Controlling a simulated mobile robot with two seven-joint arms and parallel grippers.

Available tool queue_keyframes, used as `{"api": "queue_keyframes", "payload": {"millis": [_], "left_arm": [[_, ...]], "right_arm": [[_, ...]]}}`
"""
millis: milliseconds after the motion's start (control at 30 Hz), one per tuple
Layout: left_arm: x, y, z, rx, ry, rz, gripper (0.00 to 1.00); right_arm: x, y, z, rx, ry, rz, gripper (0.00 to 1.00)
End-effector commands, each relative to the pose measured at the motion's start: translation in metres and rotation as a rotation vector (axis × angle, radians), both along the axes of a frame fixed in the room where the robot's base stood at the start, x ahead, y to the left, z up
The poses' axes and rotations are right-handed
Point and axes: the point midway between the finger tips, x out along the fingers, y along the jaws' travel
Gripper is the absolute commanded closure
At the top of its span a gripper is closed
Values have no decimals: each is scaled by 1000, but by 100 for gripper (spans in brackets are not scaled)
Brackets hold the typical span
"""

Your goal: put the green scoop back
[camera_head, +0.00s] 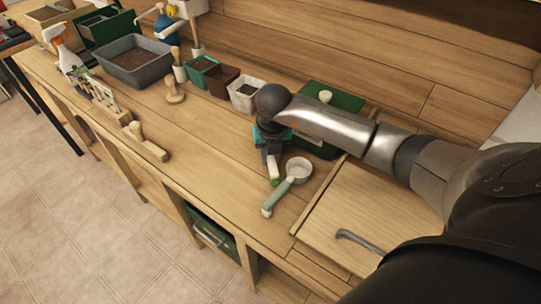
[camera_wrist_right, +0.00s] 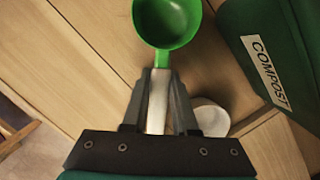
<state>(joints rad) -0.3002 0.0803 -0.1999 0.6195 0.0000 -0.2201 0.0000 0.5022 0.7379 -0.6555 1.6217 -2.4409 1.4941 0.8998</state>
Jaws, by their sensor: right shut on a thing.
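My right gripper (camera_head: 272,163) is low over the front of the workbench in the head view. It is shut on the pale handle of the green scoop (camera_wrist_right: 166,22), as the right wrist view shows with the gripper (camera_wrist_right: 160,75). The scoop's green bowl is beyond the fingertips, its inside facing the camera. My left gripper is not in view.
Pots, a grey soil tray (camera_head: 133,80) and wooden tools stand further left. The bench front-left of the gripper is clear.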

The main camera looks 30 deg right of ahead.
Motion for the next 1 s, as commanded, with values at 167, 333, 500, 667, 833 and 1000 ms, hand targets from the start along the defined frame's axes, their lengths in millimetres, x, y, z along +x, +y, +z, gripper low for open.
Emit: {"api": "queue_keyframes", "payload": {"millis": [167, 333, 500, 667, 833, 1000], "left_arm": [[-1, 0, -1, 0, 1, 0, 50], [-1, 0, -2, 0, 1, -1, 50], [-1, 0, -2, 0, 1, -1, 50], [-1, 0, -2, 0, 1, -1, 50], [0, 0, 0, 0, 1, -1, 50], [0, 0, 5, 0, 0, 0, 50]], "right_arm": [[0, 0, 0, 0, -1, -1, 100], [0, 0, -2, 0, 0, -1, 64], [0, 0, -2, 0, -1, -1, 45], [0, -1, -2, 0, -1, -1, 44], [0, 0, 1, 0, -1, -1, 44], [-3, 0, 23, -2, -5, -1, 44]]}}
